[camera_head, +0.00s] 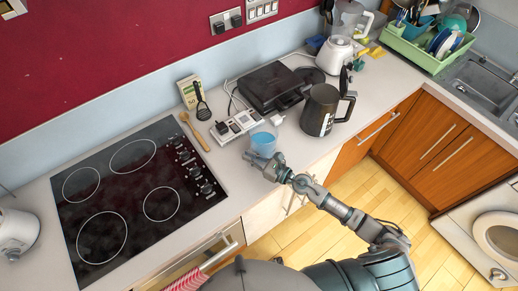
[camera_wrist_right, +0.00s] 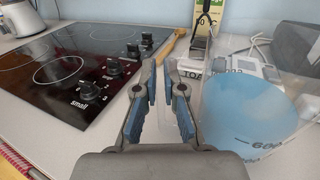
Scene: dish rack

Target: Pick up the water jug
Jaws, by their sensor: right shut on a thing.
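The water jug (camera_head: 264,141) is a clear measuring jug with blue water, upright on the counter near its front edge. In the right wrist view the jug (camera_wrist_right: 250,112) fills the right side, with a "600" mark on it. My right gripper (camera_head: 254,157) is at the jug's near left side. In the wrist view its two blue-padded fingers (camera_wrist_right: 164,95) are shut on the jug's clear handle, which shows faintly between them. My left gripper is not in view.
A black stove (camera_head: 130,190) lies left of the jug, with a wooden spoon (camera_head: 194,131) between. A power strip (camera_head: 236,126) lies behind it. A dark kettle (camera_head: 319,110) and black grill (camera_head: 270,86) stand to the right and behind. A dish rack (camera_head: 425,55) is at far right.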

